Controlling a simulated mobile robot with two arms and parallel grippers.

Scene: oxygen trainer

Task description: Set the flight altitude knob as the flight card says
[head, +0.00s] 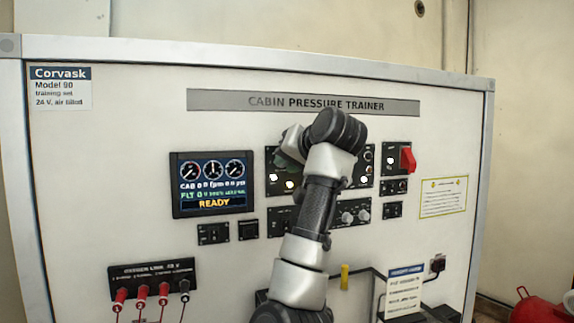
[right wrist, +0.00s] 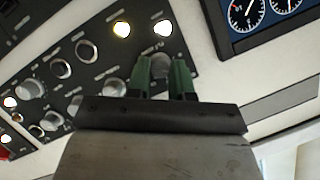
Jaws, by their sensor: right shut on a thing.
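My right gripper (right wrist: 161,64) is shut on a grey round knob (right wrist: 160,69), its two green fingers on either side of it. The knob is on a dark control panel, beside two lit white lamps (right wrist: 122,29). In the head view my right gripper (head: 290,142) is at the upper left of this panel (head: 270,160), and my arm hides the knob and the panel's middle. I cannot read the knob's label or setting. The flight card (head: 404,292) is a white sheet with a blue header, low on the right; its text is too small to read. My left gripper is not in view.
A display (head: 212,185) left of the panel shows three dials, CAB and FLT lines and READY. A red switch cover (head: 407,159) is at the right. Red-capped hose connectors (head: 142,291) are at the lower left. Other knobs (right wrist: 113,87) sit close by on the panel.

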